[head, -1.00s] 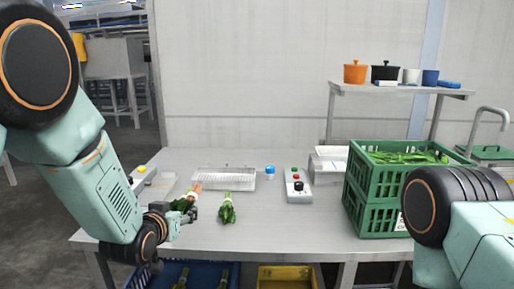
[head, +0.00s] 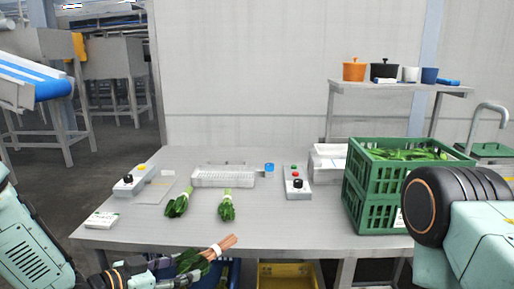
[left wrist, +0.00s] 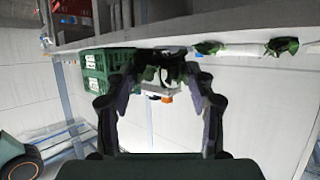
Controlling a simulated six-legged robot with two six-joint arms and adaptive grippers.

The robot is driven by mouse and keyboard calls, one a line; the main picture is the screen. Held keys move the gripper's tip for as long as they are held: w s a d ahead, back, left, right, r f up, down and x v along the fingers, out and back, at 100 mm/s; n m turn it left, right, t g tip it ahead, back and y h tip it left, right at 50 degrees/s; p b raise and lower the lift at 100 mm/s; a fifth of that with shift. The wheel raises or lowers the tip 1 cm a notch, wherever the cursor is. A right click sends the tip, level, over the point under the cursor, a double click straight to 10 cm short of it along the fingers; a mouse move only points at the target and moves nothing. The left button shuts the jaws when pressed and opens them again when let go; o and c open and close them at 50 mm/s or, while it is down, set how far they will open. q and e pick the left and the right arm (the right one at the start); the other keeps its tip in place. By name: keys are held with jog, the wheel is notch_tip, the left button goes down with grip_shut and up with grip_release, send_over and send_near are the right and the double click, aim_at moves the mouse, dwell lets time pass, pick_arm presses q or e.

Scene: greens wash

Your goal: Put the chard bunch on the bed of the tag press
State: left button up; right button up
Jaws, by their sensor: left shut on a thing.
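My left gripper (head: 174,271) is low in the head view, in front of the table's near edge. It is shut on a chard bunch (head: 220,246) with orange-pink stems, a pale band and dark green leaves. The stems point up and to the right; the gripper partly hides the leaves. The left wrist view shows the fingers (left wrist: 160,82) around a dark shape, hard to make out. A grey unit (head: 130,182) with black and yellow knobs and a flat plate (head: 155,192) stands at the table's left; I cannot tell whether it is the tag press. My right gripper is out of view.
Two green bunches (head: 178,203) (head: 227,206) lie before a white tray (head: 222,178). A button box (head: 297,183), a blue-topped piece (head: 269,169) and a green crate (head: 375,203) stand right. A white pad (head: 101,220) lies front left. Blue and yellow (head: 284,276) bins are below.

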pick_arm(q)
jog(key=s+a+m+g+h+b, duration=0.1)
jog(key=s+m+g+h+b, duration=0.1)
jog(key=s, duration=0.9)
jog(key=shift+m, duration=0.3)
